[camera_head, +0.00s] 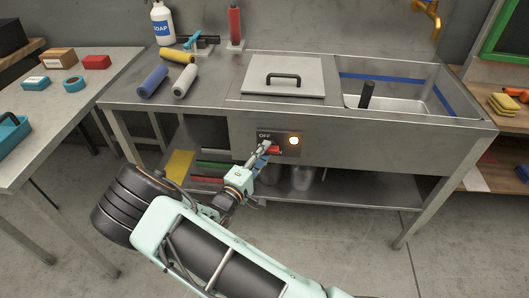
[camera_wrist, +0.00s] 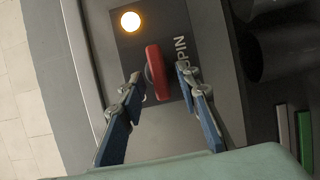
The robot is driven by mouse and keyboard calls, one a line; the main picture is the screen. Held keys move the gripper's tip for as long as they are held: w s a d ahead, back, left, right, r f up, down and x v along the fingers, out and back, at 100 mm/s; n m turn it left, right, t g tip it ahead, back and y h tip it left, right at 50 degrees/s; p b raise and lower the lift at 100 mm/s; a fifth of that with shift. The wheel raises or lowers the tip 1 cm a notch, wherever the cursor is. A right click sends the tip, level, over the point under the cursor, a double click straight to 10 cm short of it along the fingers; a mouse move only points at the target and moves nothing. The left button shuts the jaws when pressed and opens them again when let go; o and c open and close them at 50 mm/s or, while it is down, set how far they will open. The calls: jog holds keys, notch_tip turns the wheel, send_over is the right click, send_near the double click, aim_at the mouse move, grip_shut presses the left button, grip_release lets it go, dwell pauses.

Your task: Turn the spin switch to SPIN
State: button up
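The spin switch is a red elongated knob (camera_head: 274,149) on a dark panel on the front of the steel sink bench. In the head view "OFF" is readable at the panel's upper left; in the wrist view "SPIN" is readable beside the knob (camera_wrist: 157,73). A round lamp (camera_head: 294,141) on the panel glows warm; it also shows in the wrist view (camera_wrist: 130,21). My gripper (camera_head: 264,152) is at the panel. In the wrist view my gripper (camera_wrist: 160,78) is open, with one finger on each side of the knob and gaps visible. Contact cannot be told.
A square lid (camera_head: 300,67) with a black handle lies on the bench (camera_head: 225,85), left of the open basin (camera_head: 400,93). A lower shelf (camera_head: 350,190) runs beneath. Side tables flank the bench.

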jog(key=v, duration=1.1)
jog(key=shift+s, duration=0.25)
jog(key=shift+a, duration=0.1)
